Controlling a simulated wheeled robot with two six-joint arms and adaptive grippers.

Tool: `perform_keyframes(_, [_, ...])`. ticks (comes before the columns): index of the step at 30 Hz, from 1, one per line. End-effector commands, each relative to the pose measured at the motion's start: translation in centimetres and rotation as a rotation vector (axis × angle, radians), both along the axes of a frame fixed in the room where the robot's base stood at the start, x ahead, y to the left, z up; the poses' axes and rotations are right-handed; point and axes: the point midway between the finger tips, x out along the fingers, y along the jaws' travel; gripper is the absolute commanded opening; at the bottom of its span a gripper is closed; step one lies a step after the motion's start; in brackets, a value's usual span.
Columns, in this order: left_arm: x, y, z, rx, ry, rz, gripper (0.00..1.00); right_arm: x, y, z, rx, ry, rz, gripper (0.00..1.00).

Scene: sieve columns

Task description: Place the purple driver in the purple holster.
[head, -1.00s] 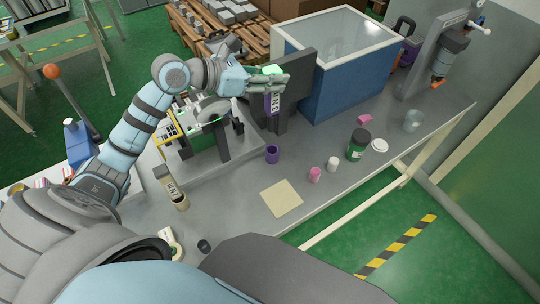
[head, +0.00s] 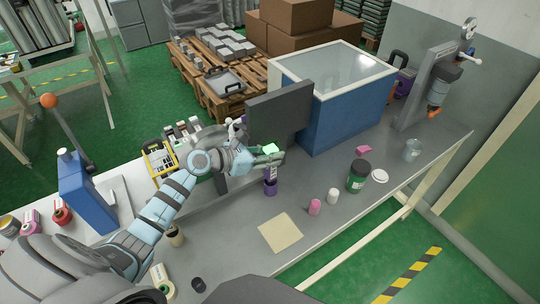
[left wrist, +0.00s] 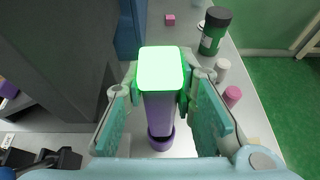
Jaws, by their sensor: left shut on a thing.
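The purple driver (head: 270,173) hangs upright in my left gripper (head: 267,156), which is shut on its upper part. Its bright green top (left wrist: 160,68) and purple body (left wrist: 158,112) show between the fingers in the left wrist view. The purple holster (head: 270,188), a short round cup, stands on the bench directly below the driver. Its rim (left wrist: 161,144) shows around the driver's lower end in the left wrist view. I cannot tell whether the tip is inside the cup or just above it. My right gripper is not in view.
A dark grey upright panel (head: 281,116) and a blue box (head: 345,111) stand behind the gripper. Pink (head: 314,207) and white (head: 333,196) small cups and a dark green jar (head: 358,176) stand to the right. A beige sheet (head: 280,233) lies in front.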

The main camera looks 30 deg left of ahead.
Motion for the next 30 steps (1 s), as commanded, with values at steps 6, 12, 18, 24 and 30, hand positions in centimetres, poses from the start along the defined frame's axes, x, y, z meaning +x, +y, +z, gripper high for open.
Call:
perform_keyframes(6, [0.0, 0.0, 0.0, 0.000, -0.001, 0.000, 0.00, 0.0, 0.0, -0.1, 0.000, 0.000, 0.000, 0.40])
perform_keyframes(12, [0.0, 0.0, -0.1, 0.001, 0.000, 0.000, 0.45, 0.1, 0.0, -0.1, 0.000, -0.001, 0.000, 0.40])
perform_keyframes(18, [0.0, 0.0, 0.0, 0.001, 0.000, 0.000, 0.45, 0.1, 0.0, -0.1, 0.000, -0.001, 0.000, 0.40])
perform_keyframes(24, [-0.5, 0.4, 0.5, 0.005, -0.001, 0.000, 0.45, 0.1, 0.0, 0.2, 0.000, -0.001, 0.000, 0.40])
perform_keyframes(30, [-3.9, 2.4, 2.0, 0.009, 0.001, -0.004, 0.45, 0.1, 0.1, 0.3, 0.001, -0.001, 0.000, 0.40])
